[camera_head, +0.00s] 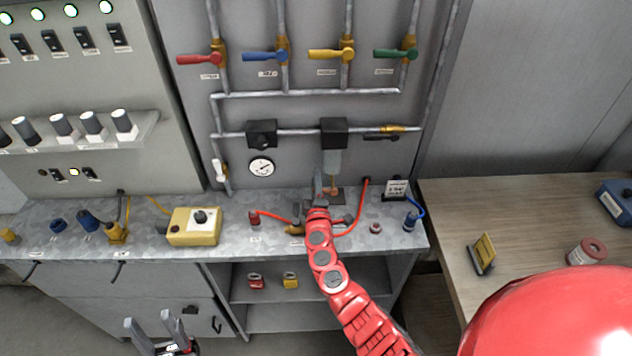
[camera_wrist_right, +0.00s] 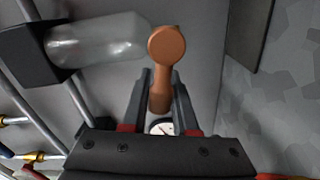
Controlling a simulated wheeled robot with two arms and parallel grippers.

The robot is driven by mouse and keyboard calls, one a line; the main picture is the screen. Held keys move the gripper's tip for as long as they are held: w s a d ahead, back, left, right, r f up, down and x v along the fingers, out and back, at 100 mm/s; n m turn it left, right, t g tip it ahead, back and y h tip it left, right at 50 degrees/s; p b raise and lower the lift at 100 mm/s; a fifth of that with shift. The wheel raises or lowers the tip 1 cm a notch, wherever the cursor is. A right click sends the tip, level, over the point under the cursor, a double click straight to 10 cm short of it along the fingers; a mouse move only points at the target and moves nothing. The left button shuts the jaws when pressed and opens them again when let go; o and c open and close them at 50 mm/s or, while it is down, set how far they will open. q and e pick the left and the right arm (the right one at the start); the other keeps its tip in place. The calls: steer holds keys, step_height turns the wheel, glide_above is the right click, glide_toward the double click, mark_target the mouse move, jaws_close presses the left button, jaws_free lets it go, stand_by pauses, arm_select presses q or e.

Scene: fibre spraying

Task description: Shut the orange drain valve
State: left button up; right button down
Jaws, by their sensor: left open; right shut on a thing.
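The orange drain valve handle (camera_wrist_right: 165,46) shows large in the right wrist view, with its round knob end toward the camera and its stem between my fingers. My right gripper (camera_wrist_right: 160,92) is shut on this stem. In the head view my right gripper (camera_head: 321,187) reaches the back of the bench, under the clear filter bowl (camera_head: 331,164), and mostly hides the valve. The bowl (camera_wrist_right: 95,42) also shows left of the handle in the wrist view. My left gripper (camera_head: 160,328) is open and empty, low at the left, in front of the cabinet.
Red, blue, yellow and green valve levers (camera_head: 331,54) sit on pipes above. A yellow control box (camera_head: 193,227) stands on the metal bench (camera_head: 240,207). A red hose (camera_head: 357,210) runs beside my right arm. A wooden table (camera_head: 520,212) is at the right.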

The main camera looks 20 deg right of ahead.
steer(key=shift+f+n+b, duration=0.6)
steer(key=shift+n, duration=0.3)
steer(key=shift+f+n, duration=0.1)
steer(key=shift+n, duration=0.4)
steer(key=c, duration=0.7)
jaws_free()
steer(key=shift+s, duration=0.1)
